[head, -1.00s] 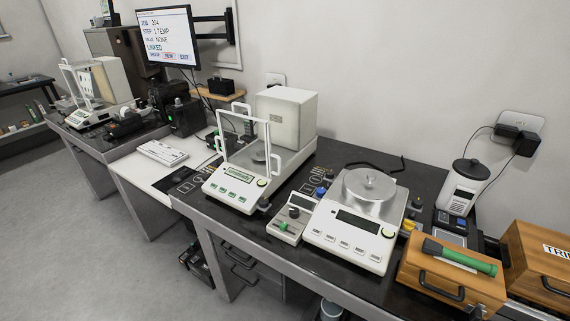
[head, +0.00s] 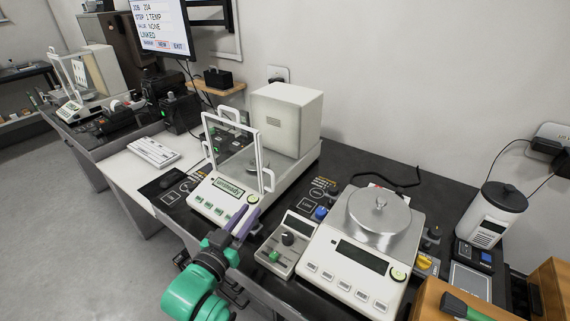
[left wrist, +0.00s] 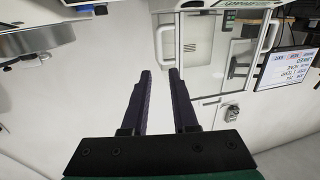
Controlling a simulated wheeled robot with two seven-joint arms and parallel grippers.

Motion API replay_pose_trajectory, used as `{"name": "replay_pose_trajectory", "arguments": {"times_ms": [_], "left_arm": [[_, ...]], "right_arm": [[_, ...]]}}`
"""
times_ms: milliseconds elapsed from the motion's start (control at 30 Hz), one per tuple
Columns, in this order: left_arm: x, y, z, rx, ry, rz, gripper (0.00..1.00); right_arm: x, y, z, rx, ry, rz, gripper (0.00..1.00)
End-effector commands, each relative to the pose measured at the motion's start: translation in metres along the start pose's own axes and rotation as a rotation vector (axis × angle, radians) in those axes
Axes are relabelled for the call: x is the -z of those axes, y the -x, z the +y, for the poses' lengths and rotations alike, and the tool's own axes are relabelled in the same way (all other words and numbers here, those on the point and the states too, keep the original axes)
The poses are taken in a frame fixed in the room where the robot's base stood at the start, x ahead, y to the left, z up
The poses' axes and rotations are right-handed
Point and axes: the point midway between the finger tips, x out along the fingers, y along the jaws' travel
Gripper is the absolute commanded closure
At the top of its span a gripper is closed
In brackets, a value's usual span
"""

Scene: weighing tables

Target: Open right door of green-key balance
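The green-key balance (head: 218,196) stands on the dark table in the middle of the head view, with green keys on its front. Its glass draft shield has white frames, with a white right door handle (head: 268,180). In the left wrist view, which is upside down, the balance shows at the top with a white handle (left wrist: 159,45) just beyond my fingertips. My left gripper (head: 246,216) has purple fingers near the balance's front right corner. The fingers are apart and empty in the left wrist view (left wrist: 160,74). My right gripper is out of view.
A second balance with a round steel pan (head: 378,212) stands to the right. A small control box (head: 290,240) sits between the two balances. A monitor (head: 161,25) hangs behind on the left. A wooden box (head: 432,300) is at the lower right.

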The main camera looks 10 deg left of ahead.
Motion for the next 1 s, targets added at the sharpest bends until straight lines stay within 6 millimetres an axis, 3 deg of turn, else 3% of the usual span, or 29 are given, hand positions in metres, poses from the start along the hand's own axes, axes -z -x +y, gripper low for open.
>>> {"name": "replay_pose_trajectory", "arguments": {"times_ms": [167, 333, 433, 700, 1000], "left_arm": [[0.002, -0.01, 0.0, 0.0, 0.0, 0.003, 0.73], [0.004, -0.049, 0.0, 0.0, 0.001, 0.005, 0.73], [0.005, -0.076, 0.0, 0.001, 0.0, 0.005, 0.73], [0.002, -0.136, 0.0, 0.001, 0.0, 0.002, 0.73], [0.001, -0.146, 0.0, 0.0, 0.0, 0.001, 0.73]], "right_arm": [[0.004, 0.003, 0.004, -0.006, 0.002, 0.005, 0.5], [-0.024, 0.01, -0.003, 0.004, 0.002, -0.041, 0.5], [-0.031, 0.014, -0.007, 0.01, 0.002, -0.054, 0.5], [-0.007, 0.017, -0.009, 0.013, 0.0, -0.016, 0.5], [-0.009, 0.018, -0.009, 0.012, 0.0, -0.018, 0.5]]}}
